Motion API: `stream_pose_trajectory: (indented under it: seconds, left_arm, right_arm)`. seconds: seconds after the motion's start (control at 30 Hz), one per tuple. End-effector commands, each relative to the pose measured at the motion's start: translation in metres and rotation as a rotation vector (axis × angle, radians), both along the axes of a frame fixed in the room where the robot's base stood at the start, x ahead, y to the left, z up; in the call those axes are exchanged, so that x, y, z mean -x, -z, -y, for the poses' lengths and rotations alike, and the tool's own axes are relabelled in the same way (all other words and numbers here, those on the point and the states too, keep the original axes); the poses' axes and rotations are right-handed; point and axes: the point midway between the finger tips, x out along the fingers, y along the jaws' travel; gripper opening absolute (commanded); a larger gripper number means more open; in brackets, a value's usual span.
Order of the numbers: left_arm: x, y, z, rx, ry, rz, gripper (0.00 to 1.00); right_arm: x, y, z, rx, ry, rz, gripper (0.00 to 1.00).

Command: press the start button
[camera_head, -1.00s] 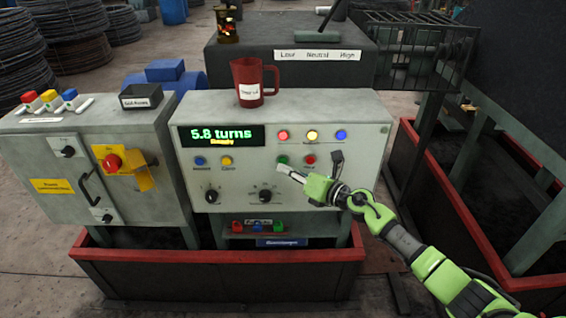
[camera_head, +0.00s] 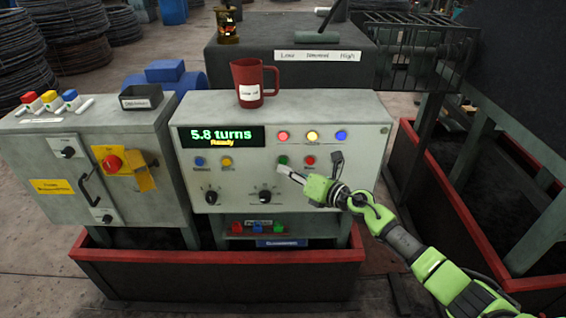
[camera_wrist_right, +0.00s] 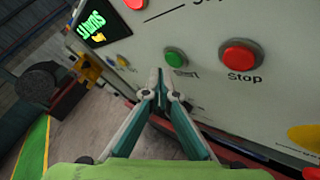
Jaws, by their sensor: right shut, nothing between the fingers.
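The green start button (camera_head: 283,159) sits on the front of the grey control panel (camera_head: 360,180), left of the red stop button (camera_head: 310,160). In the right wrist view the green button (camera_wrist_right: 175,58) has a partly hidden label ending in "rt", and the red button (camera_wrist_right: 240,58) is marked "Stop". My right gripper (camera_head: 284,171) is shut and empty, its tips just below the green button in the head view. In the wrist view its tips (camera_wrist_right: 160,76) show just below and left of that button. I cannot tell whether they touch the panel. My left gripper is not in view.
The display (camera_head: 222,137) reads "5.8 turns" and "Ready". Red, yellow and blue lamps are above the buttons; two knobs are below. A black lever (camera_head: 336,160) stands close right of the stop button. A red mug (camera_head: 248,82) stands on top of the panel.

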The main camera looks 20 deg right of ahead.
Motion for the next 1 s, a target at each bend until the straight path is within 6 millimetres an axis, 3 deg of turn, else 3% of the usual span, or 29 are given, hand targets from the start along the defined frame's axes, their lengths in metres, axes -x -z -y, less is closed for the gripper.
stream_pose_trajectory:
  seconds: [1.0]
  left_arm:
    - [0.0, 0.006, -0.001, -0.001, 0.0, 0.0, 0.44]
  right_arm:
    - [-0.011, 0.0, 0.003, 0.0, 0.0, 0.0, 0.0]
